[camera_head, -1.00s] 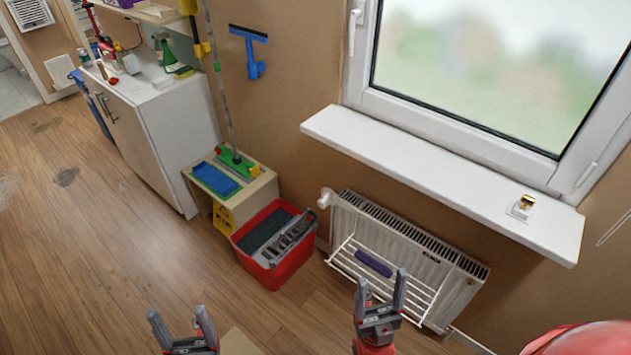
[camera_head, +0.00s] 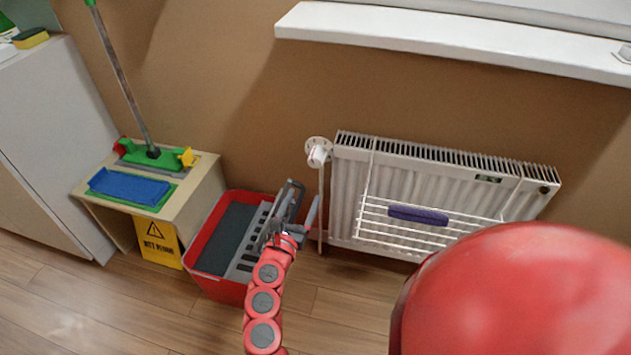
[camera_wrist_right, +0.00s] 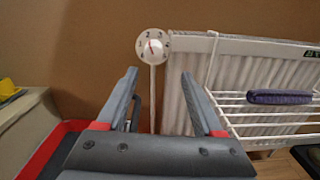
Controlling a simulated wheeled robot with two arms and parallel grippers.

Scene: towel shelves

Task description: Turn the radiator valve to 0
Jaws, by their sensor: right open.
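The white radiator valve (camera_head: 318,152) sits at the upper left end of the white radiator (camera_head: 400,190), on top of a vertical pipe. In the right wrist view the valve dial (camera_wrist_right: 152,47) faces me, with numbers around its edge and a red mark in the middle; which number the mark points to is too small to tell. My right gripper (camera_head: 298,197) is open and empty, below and slightly left of the valve, apart from it. In the right wrist view its fingertips (camera_wrist_right: 158,73) stand either side of the pipe below the dial. My left gripper is not in view.
A red bucket (camera_head: 205,276) with a grey insert stands behind my right gripper. A white rack (camera_head: 385,228) with a purple cloth (camera_head: 419,214) hangs on the radiator front. A windowsill (camera_head: 430,38) juts out above. A low wooden stand (camera_head: 205,180) is at left.

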